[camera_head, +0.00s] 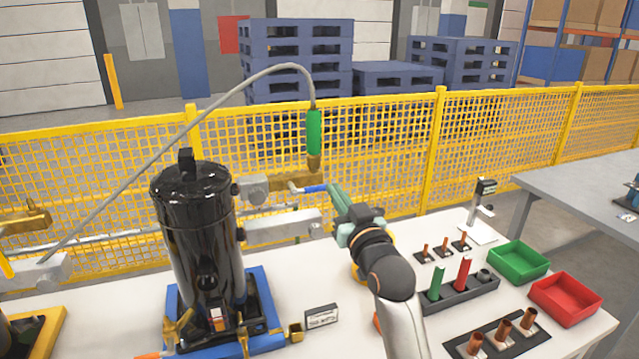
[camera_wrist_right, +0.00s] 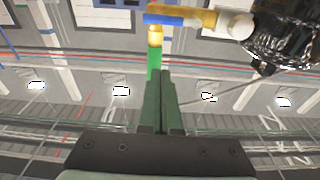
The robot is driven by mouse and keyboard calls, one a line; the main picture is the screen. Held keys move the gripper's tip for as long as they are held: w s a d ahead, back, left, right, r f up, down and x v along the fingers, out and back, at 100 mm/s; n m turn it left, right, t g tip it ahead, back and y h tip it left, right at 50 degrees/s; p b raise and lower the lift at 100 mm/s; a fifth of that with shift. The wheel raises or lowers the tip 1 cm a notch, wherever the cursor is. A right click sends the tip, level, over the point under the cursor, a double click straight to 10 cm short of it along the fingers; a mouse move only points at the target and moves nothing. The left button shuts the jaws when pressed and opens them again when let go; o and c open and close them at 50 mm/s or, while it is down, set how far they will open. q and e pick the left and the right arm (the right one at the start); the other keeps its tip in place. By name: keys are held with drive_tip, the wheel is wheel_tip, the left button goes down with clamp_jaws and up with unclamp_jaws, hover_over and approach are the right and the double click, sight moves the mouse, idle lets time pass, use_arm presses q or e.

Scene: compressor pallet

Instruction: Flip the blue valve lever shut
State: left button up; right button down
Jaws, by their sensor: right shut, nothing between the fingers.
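The blue valve lever (camera_head: 314,188) lies roughly level on a brass valve (camera_head: 288,184) to the right of the black compressor (camera_head: 197,235). In the right wrist view the blue lever (camera_wrist_right: 163,18) shows at the top, beside the brass valve body (camera_wrist_right: 195,18). My right gripper (camera_head: 336,190) is shut and empty, with its green fingertips close to the lever's right end in the head view. Contact cannot be told. In the right wrist view my shut fingers (camera_wrist_right: 160,75) point up toward the lever, with a gap in the picture. My left gripper is not in view.
A green hose handle (camera_head: 314,132) with a brass fitting hangs just above the lever, on a grey hose (camera_head: 215,107). A yellow mesh fence (camera_head: 385,145) stands behind. Green (camera_head: 519,261) and red bins (camera_head: 565,299) and a dark rack (camera_head: 458,296) stand on the white table's right.

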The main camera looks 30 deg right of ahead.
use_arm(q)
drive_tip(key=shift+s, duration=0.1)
use_arm(e)
drive_tip(key=r+p, duration=0.2)
hover_over(321, 187)
drive_tip(key=shift+s+a+f, duration=0.2)
drive_tip(key=shift+a, duration=0.2)
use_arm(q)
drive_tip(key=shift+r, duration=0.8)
use_arm(e)
drive_tip(key=shift+s+a+f, duration=0.1)
drive_tip(key=shift+s+f, duration=0.15)
drive_tip(key=shift+f, duration=0.8)
drive_tip(key=shift+s+a+f, duration=0.1)
drive_tip(key=shift+s+f, duration=0.15)
drive_tip(key=shift+f, duration=0.8)
drive_tip(key=shift+d, duration=0.1)
drive_tip(key=shift+f+m+b, duration=0.1)
drive_tip(key=shift+m+b, duration=0.3)
drive_tip(key=shift+b, duration=0.05)
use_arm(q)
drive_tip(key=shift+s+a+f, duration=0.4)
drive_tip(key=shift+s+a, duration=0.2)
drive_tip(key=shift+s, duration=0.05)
use_arm(e)
drive_tip(key=shift+d+f, duration=0.1)
drive_tip(key=shift+f, duration=0.05)
